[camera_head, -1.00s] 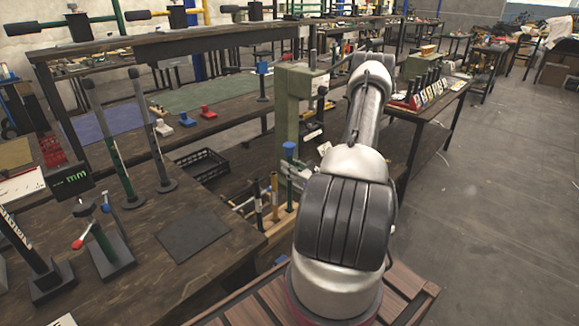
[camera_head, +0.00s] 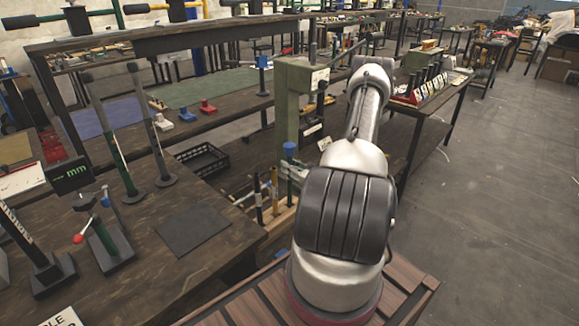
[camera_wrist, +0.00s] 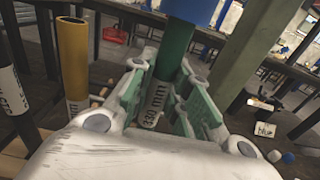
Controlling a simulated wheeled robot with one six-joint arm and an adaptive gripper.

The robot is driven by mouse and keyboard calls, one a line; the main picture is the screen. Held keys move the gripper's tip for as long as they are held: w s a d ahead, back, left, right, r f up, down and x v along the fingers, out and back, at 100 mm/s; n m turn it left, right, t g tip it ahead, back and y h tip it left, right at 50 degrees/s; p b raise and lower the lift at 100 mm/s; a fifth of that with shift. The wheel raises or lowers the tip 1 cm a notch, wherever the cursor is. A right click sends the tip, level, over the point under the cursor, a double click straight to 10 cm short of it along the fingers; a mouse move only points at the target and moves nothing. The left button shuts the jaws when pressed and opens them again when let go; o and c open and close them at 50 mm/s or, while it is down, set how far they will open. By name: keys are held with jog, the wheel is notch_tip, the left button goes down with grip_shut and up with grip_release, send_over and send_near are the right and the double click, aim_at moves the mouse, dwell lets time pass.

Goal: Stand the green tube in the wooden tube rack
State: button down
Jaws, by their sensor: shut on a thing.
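My gripper (camera_wrist: 160,100) is shut on the green tube (camera_wrist: 174,50), which has a blue cap and a white "330 mm" label. The tube looks roughly upright between the pale green fingers. Its lower end is hidden behind the gripper. In the head view its blue cap (camera_head: 289,148) shows just left of my arm. The wooden tube rack (camera_head: 278,222) is below, partly hidden by my arm; its pale wood shows at the lower left of the wrist view (camera_wrist: 14,147). I cannot tell whether the tube's end is inside the rack.
A yellow tube (camera_wrist: 73,55) and a dark tube with a white label (camera_wrist: 12,90) stand left of my gripper. A pale green press frame (camera_head: 294,95) rises close behind. A black crate (camera_head: 202,160) lies farther left. The floor on the right is clear.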

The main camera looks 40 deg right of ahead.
jog(key=shift+f, duration=0.75)
jog(key=c, duration=1.3)
grip_release()
jog(key=s, duration=0.4)
jog(key=s+d, duration=0.1)
jog(key=s, duration=0.7)
jog(key=shift+d, duration=0.35)
jog(key=shift+f, duration=0.15)
